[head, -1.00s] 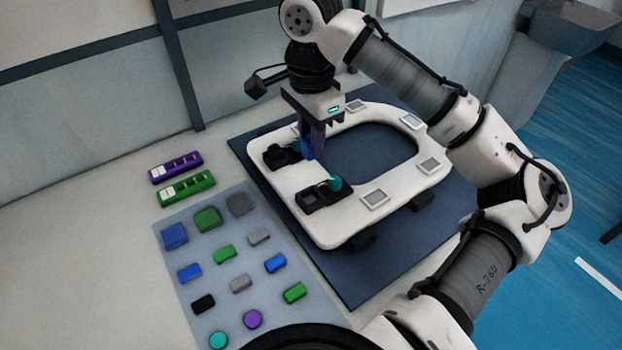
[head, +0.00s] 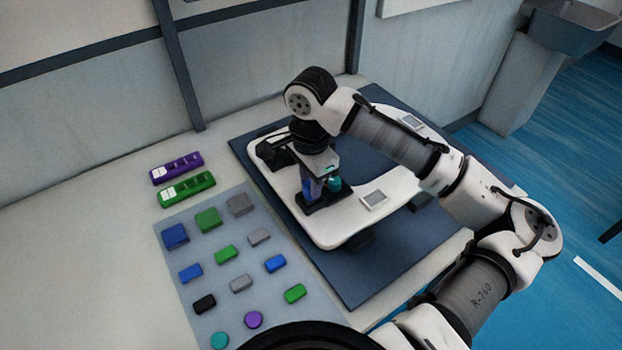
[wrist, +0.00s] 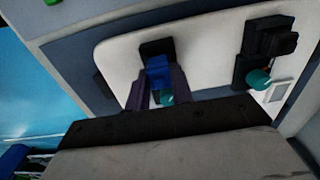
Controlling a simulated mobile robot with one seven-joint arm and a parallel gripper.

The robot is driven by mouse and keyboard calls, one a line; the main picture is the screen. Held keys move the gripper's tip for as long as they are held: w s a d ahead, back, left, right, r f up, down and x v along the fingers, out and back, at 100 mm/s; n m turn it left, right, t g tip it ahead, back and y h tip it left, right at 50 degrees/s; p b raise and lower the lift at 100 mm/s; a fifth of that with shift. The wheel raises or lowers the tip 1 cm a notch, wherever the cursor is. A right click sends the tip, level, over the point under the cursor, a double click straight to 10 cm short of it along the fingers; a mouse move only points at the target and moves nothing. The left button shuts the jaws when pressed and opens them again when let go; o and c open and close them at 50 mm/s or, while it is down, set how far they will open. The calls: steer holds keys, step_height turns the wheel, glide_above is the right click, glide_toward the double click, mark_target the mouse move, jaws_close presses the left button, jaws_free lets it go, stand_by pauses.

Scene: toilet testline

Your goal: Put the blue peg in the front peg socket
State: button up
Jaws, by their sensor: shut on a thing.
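The blue peg (wrist: 158,72) is held between the two fingers of my gripper (wrist: 159,88). In the head view the peg (head: 308,188) shows as a blue patch beside the fingers. My gripper (head: 318,184) points down at the front peg socket (head: 332,203), a black block on the white toilet-seat-shaped part (head: 335,238). In the wrist view the peg's end overlaps the black socket (wrist: 156,47). I cannot tell whether it is inside or just above. A teal knob (head: 335,184) stands right beside the fingers.
A second black socket (wrist: 268,38) with a teal knob (wrist: 257,78) lies farther back on the white part. A grey mat (head: 228,283) with several coloured blocks is at the left. A purple strip (head: 176,167) and a green strip (head: 187,188) lie behind it.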

steer(key=shift+f, duration=0.15)
steer(key=shift+f, duration=0.45)
steer(key=o, duration=1)
steer(key=shift+r, duration=0.1)
step_height(320, 180, up, 13)
steer(key=shift+r+b, duration=0.1)
steer(key=shift+b, duration=0.5)
